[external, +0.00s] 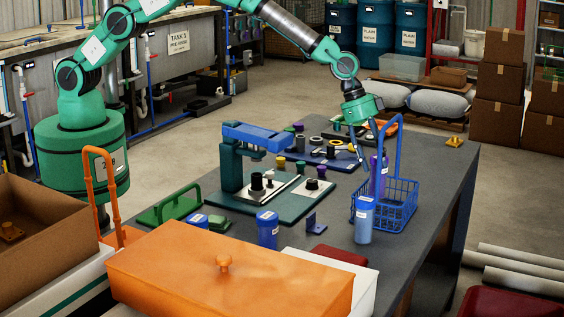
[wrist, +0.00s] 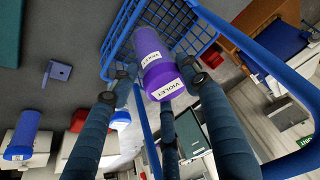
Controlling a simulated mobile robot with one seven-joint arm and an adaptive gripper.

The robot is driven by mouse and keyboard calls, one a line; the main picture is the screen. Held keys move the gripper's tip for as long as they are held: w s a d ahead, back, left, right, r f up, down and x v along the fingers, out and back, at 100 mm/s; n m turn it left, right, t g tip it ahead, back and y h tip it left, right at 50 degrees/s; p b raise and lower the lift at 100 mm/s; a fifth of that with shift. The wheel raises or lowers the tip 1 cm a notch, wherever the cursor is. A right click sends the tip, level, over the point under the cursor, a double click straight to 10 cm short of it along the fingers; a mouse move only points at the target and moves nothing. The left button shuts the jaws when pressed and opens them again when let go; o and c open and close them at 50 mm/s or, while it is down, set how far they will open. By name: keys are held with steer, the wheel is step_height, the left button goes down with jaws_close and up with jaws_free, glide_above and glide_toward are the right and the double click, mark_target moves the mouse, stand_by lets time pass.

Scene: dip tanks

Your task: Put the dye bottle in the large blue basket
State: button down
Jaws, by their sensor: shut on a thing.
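The dye bottle is purple with a white VIOLET label; it shows in the external view (external: 378,178) and in the wrist view (wrist: 150,45). My gripper (external: 368,150) has its fingers around the cap end in the wrist view (wrist: 158,78) and is shut on the bottle. The large blue basket (external: 398,205) is an open mesh with a tall handle. In the wrist view the basket (wrist: 118,50) lies beyond the bottle, whose far end is over it between the handle sides. I cannot tell whether the bottle touches the basket floor.
A blue-capped bottle (external: 364,222) stands close to the basket's near side, and another (external: 267,230) stands further left. A green press with a blue arm (external: 255,135) stands left of my gripper. An orange lidded box (external: 230,268) fills the near end of the table.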

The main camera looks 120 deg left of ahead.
mark_target(375, 169)
steer(key=shift+f, duration=0.2)
steer(key=shift+f, duration=1.95)
steer(key=c, duration=0.9)
jaws_free()
steer(key=shift+s+r, duration=0.15)
steer(key=shift+r, duration=0.4)
steer(key=v, duration=1.1)
